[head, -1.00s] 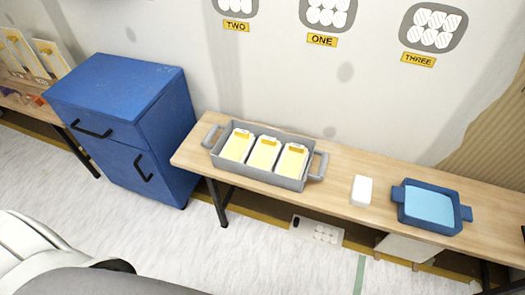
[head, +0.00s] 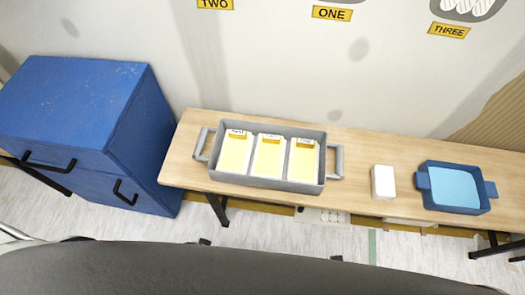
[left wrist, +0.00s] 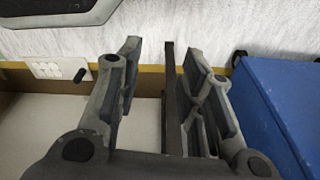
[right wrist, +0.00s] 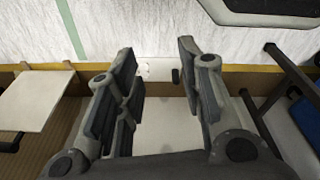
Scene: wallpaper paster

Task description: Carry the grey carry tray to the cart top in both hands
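The grey carry tray (head: 262,183) sits on the wooden bench in the head view. It has a handle at each short end and holds three white-edged yellow blocks. The blue cart (head: 75,100) stands left of the bench, its top bare; its side also shows in the left wrist view (left wrist: 275,110). My left gripper (left wrist: 150,50) is open with its fingers apart; a dark upright bar shows between them. My right gripper (right wrist: 160,50) is open and empty. Neither gripper shows in the head view, and the tray cannot be made out in the wrist views.
On the wooden bench (head: 350,150), right of the tray, are a white block (head: 383,181) and a blue tub (head: 455,187) with light blue contents. Dark bench legs (head: 215,208) stand below. Yellow signs, including ONE (head: 332,14), are on the wall behind.

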